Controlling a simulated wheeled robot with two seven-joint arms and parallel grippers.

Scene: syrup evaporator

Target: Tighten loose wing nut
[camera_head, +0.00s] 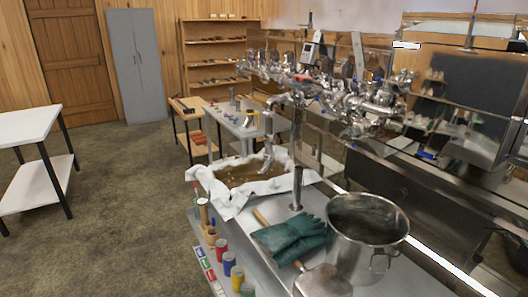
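I cannot make out a wing nut; it is hidden or too small to tell. A dense row of shiny metal pipes and fittings (335,90) runs along the back of the steel evaporator. A curved metal spout (268,150) hangs from this row over a basin lined with white cloth (228,200). Brown liquid (240,172) lies in the basin. Neither of my grippers shows in the head view.
A steel pot (372,262), green gloves (290,240) and a flat metal tool (322,282) sit on the steel top, beside an upright metal post (297,190). Coloured containers (229,262) line the left side. A white table (25,128) stands left, with open floor (120,200) between.

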